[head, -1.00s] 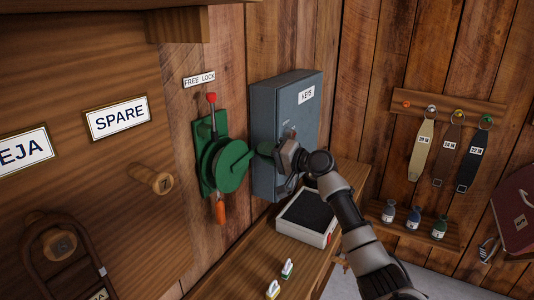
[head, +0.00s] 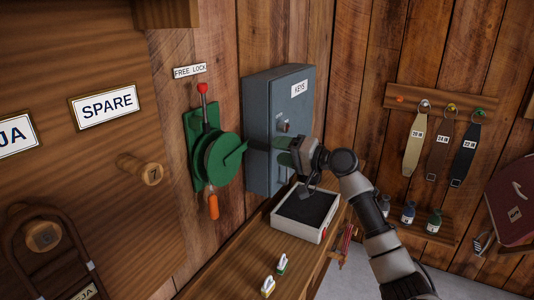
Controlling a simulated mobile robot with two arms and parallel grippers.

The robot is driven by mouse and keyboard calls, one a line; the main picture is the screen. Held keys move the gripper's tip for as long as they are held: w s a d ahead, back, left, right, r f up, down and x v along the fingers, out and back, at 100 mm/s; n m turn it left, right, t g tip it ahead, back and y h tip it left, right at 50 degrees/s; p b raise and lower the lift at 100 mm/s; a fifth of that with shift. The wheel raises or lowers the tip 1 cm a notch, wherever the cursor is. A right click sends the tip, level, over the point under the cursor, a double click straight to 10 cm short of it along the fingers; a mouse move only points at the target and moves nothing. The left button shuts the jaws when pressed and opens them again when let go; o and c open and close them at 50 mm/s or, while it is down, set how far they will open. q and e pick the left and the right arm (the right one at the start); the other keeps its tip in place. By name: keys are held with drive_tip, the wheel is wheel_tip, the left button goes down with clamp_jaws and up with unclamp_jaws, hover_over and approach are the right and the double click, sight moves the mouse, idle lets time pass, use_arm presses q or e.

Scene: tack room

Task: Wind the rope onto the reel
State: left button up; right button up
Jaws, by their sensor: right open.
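The green reel (head: 222,160) is mounted on the wooden wall, left of the grey cabinet. An orange crank handle (head: 212,206) hangs at its lower side. A lever with a red knob (head: 202,88) stands up at its top, below a FREE LOCK label (head: 190,71). I cannot make out any rope. My right gripper (head: 277,151) is open and empty, in front of the cabinet's lower part, right of the reel and apart from it. My left gripper is out of view.
The grey KEYS cabinet (head: 280,100) stands close behind my right gripper. A tray with a dark pad (head: 310,208) and two small tags lie on the wooden bench (head: 225,265). A wooden peg (head: 140,168) juts out at left. Straps and bottles are at right.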

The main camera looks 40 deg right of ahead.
drive_tip(key=v, duration=0.4)
drive_tip(key=shift+b, duration=0.4)
drive_tip(key=shift+a, duration=0.1)
